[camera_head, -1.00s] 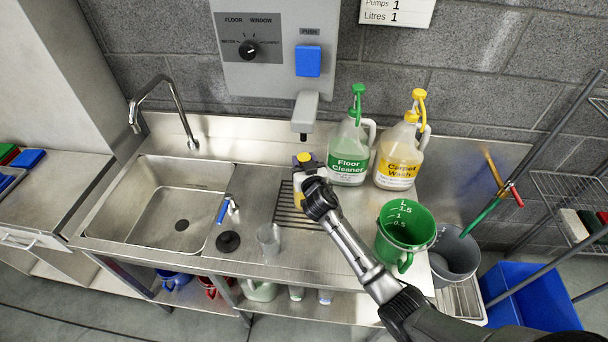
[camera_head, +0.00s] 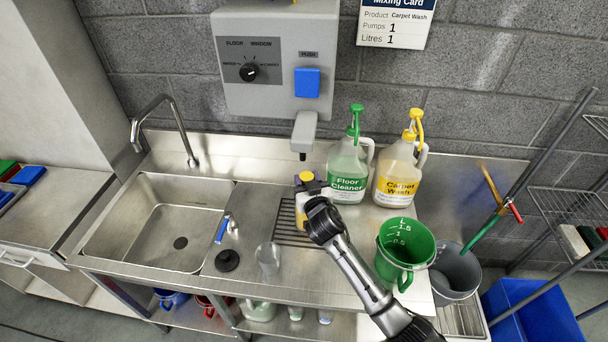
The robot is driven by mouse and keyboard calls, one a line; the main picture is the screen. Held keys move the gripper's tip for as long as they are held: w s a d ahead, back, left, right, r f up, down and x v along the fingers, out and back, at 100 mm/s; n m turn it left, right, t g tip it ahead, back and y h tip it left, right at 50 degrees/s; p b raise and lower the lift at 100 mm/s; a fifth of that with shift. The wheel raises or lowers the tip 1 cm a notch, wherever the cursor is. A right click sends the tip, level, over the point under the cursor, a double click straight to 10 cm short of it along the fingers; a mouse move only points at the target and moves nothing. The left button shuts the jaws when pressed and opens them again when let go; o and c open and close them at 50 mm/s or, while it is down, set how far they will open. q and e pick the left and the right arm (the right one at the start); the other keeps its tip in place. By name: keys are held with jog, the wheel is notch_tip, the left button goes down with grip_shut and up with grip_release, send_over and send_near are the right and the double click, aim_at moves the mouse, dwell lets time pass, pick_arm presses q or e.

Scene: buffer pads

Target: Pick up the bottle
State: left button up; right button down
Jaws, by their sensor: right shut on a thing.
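A small bottle with a yellow cap (camera_head: 306,177) stands over the drain grate, below the dispenser's spout. My right gripper (camera_head: 309,191) reaches it from the front right and is shut on it. The gripper and wrist hide much of the bottle's body; I cannot tell whether its base touches the grate. My left gripper is not in view.
The Floor Cleaner jug (camera_head: 346,172) and the Carpet Wash jug (camera_head: 400,176) stand behind to the right. A green measuring jug (camera_head: 404,262) and grey bucket (camera_head: 455,278) are at the right. A clear cup (camera_head: 268,262) and black plug (camera_head: 227,260) sit left, beside the sink (camera_head: 130,222).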

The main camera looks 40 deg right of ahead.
jog(key=v, duration=1.4)
jog(key=shift+s, duration=0.2)
